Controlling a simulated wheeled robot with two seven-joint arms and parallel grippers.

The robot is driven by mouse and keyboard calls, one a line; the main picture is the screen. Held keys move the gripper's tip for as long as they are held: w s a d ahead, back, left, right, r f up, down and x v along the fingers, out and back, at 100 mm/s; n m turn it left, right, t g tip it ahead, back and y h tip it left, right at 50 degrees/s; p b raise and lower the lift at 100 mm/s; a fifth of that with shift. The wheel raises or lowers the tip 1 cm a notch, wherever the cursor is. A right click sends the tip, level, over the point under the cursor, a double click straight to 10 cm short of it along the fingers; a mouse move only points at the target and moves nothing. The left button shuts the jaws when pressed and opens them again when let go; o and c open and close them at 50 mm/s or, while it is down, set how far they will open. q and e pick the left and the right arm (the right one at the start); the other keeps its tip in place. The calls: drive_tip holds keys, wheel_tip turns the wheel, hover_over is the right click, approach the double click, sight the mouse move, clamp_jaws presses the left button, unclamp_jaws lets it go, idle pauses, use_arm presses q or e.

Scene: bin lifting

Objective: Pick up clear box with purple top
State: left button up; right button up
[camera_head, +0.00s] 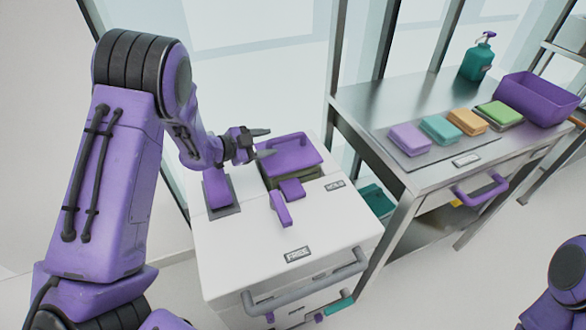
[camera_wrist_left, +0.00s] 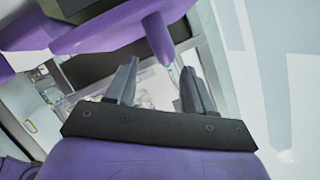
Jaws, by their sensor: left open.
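A purple part (camera_wrist_left: 120,27) crosses the upper left there, beyond the fingers. My right gripper is not in view.
The white cabinet (camera_head: 235,255) has purple handles (camera_head: 281,207) on top and a grey bar in front. Glass panels stand behind.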

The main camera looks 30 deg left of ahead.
sight(279, 138)
use_arm(q)
drive_tip(key=x, duration=0.3)
drive_tip(key=p+x, duration=0.1)
drive_tip(key=shift+w+d+r, duration=0.15)
drive_tip(key=shift+w+r, duration=0.05)
drive_tip(key=shift+w, duration=0.1)
drive_tip(key=shift+w+d+f, duration=0.15)
drive_tip(key=shift+w+f, duration=0.05)
drive_tip(key=shift+w, duration=0.15)
drive_tip(key=shift+s, duration=0.1)
clamp_jaws()
idle(0.5)
drive_tip(key=shift+r, duration=0.15)
